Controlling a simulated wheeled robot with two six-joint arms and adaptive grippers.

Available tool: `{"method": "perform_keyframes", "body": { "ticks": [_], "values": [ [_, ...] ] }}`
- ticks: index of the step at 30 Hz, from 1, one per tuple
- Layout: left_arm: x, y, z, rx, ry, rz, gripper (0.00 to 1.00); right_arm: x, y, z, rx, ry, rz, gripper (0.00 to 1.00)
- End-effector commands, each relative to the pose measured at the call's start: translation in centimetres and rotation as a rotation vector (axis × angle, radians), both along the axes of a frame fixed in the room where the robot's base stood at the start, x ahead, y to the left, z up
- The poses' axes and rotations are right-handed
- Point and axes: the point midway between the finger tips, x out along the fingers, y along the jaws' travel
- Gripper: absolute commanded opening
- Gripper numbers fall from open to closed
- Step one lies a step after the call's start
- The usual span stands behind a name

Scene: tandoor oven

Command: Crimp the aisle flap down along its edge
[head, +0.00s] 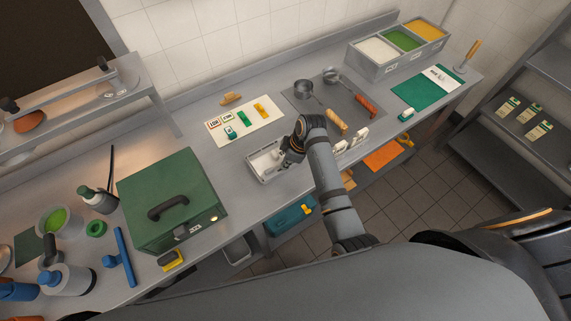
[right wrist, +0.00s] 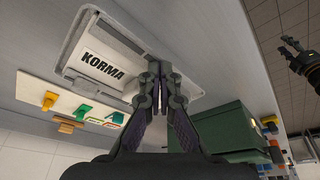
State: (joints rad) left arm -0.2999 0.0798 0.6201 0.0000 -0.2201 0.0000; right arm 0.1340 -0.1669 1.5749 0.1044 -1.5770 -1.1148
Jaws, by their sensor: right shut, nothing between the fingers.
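A shallow grey tray (head: 266,178) sits near the front of the steel counter, with a pale lid card lying in it. In the right wrist view the tray rim (right wrist: 82,28) surrounds the white card (right wrist: 85,48), which is printed KORMA. My right gripper (head: 284,161) is shut and empty at the tray's right part. Its closed fingertips (right wrist: 155,72) are over the card's end beside the lettering and hide part of the tray. I cannot tell whether they touch, or how each flap lies. My left gripper (right wrist: 288,44) shows small at the right wrist view's edge, away from the tray.
A green box (head: 172,201) with a black handle stands left of the tray. A cream board (head: 245,122) with small labelled blocks lies behind it. A dark mat (head: 318,88) with pans is to the right. Some bare counter lies between box and tray.

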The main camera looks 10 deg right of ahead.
Motion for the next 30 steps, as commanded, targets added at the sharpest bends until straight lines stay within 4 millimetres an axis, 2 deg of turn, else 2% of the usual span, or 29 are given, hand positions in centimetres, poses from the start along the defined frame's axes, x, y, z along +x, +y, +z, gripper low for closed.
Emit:
{"method": "perform_keyframes", "body": {
  "ticks": [11,17,22,30],
  "values": [
    [0.0,0.0,0.1,0.0,0.0,0.0,0.4,-0.2,0.0,-0.1,-0.001,0.006,0.001,0.0],
    [0.0,0.0,1.8,0.0,0.0,0.0,0.4,-0.1,0.0,1.8,0.0,0.005,0.0,0.0],
    [0.0,0.0,1.3,0.0,-0.001,0.0,0.4,-0.1,0.0,2.8,-0.001,0.001,0.0,0.0],
    [0.0,0.0,1.3,0.0,0.0,0.0,0.4,-0.1,0.2,2.9,0.001,0.002,0.001,0.0]
  ]
}}
